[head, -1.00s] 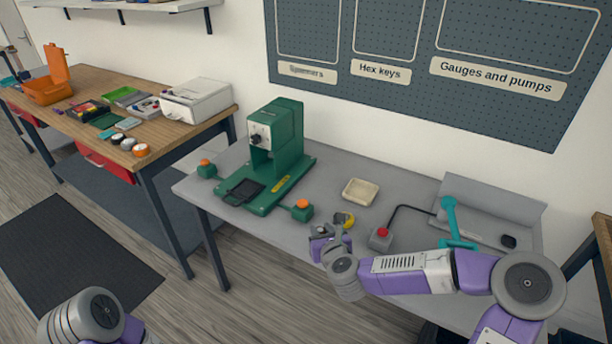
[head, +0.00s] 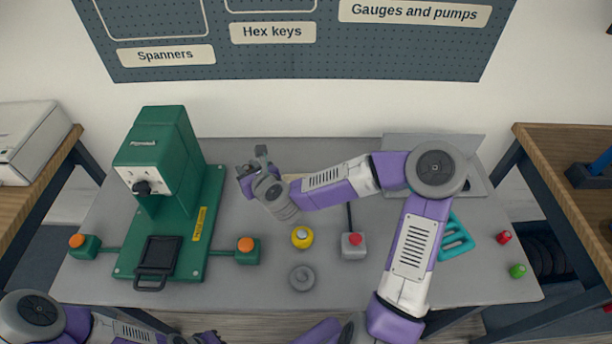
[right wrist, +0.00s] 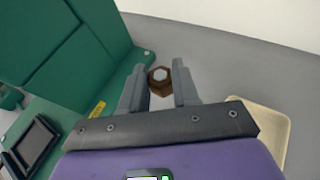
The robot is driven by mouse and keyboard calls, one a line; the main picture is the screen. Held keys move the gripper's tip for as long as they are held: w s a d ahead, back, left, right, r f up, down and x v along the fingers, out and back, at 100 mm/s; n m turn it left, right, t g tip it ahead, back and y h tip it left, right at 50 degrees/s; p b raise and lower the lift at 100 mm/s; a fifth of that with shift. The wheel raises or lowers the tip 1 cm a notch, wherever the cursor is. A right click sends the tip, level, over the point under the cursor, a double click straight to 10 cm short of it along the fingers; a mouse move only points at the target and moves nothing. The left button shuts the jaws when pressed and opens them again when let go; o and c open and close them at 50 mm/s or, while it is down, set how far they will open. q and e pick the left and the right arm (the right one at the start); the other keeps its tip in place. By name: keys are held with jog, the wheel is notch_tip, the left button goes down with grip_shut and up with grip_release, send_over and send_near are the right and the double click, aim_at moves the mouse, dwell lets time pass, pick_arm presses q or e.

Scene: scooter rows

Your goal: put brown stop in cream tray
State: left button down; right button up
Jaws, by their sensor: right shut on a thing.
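My right gripper (head: 254,160) is at the back of the grey table, between the green press and the cream tray. In the right wrist view its two fingers (right wrist: 160,88) are shut on the brown stop (right wrist: 158,76), a small hex-shaped piece with a pale round centre. I cannot make out the stop in the head view. The cream tray (right wrist: 270,122) shows empty where visible, at the right of the gripper in the wrist view. In the head view my right arm hides most of it. Part of my left arm shows at the bottom left; its gripper (head: 207,338) is cut by the lower edge.
The green press (head: 160,180) stands left, with orange-topped buttons (head: 247,250) beside it. A yellow button (head: 301,237), a grey disc (head: 302,278), a red-button box (head: 353,245) and a teal handle (head: 456,238) lie in front. Red and green knobs (head: 517,271) lie right.

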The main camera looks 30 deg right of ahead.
jog(key=s+d+n+y+p, duration=0.2)
jog(key=s+d+p, duration=0.15)
jog(key=d, duration=0.35)
jog(key=s+d+n+y+p, duration=0.2)
jog(key=d+p, duration=0.2)
jog(key=d, duration=0.2)
jog(key=shift+g+y, duration=0.3)
jog(key=shift+g, duration=0.1)
jog(key=f+b, duration=0.2)
jog(key=f, duration=0.3)
jog(key=f+b, duration=0.1)
jog(key=f, duration=0.4)
jog(key=shift+d+f+b, duration=0.2)
jog(key=shift+f+b, duration=0.05)
jog(key=shift+b, duration=0.1)
jog(key=shift+f, duration=0.1)
jog(key=o, duration=1)
